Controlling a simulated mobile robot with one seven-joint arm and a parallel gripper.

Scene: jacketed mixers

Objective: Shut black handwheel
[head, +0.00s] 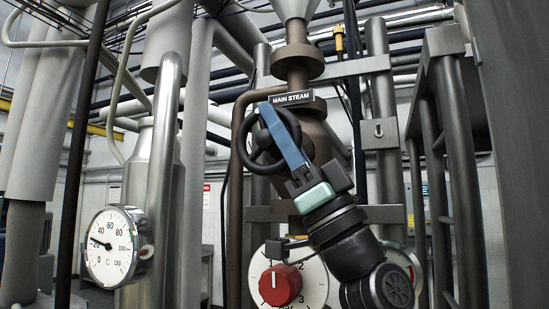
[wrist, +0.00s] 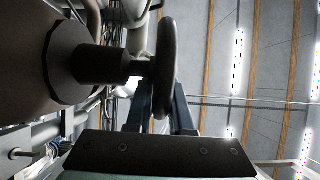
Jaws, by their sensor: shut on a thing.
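The black handwheel (head: 241,143) is on the brown vertical pipe in the head view, just below a "MAIN STEAM" sign (head: 291,97). My gripper (head: 268,110) reaches up from the lower right, and its blue fingers lie across the wheel to its upper rim. In the wrist view the handwheel (wrist: 167,55) is seen edge-on, with its stem running left to a dark round body. The gripper's fingers (wrist: 163,98) stand on either side of the rim and are shut on it. The fingers hide part of the wheel in the head view.
A dial thermometer (head: 112,246) is at the lower left. A red knob (head: 280,285) on a white dial sits below the wheel, close to my arm. Steel pipes and posts (head: 381,120) stand on both sides, and a metal frame (head: 455,150) is at the right.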

